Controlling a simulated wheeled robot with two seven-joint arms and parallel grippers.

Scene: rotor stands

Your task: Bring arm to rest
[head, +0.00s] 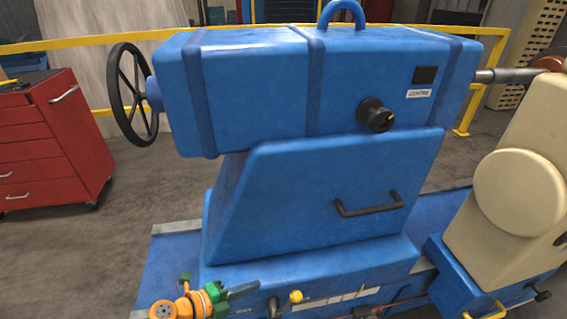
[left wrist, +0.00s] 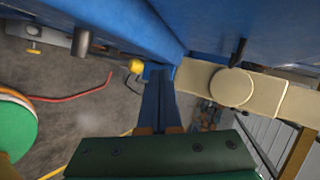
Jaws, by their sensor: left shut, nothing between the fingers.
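My left gripper (head: 246,289) is low in the head view, left of the middle, on an orange and green wrist. It is in front of the base of a large blue machine (head: 310,200). In the left wrist view, the two dark fingers of my left gripper (left wrist: 160,88) lie together beyond the green gripper body, shut and empty. The fingers point between the blue machine and a cream machine part (left wrist: 231,88). I cannot tell from this view how far apart they are. My right gripper is not in view.
The machine has a black handwheel (head: 132,93), a black knob (head: 376,115) and a dark handle (head: 369,206). The cream part (head: 512,190) stands at the right. A red tool cabinet (head: 48,140) is at the left. A yellow rail (head: 70,43) runs behind.

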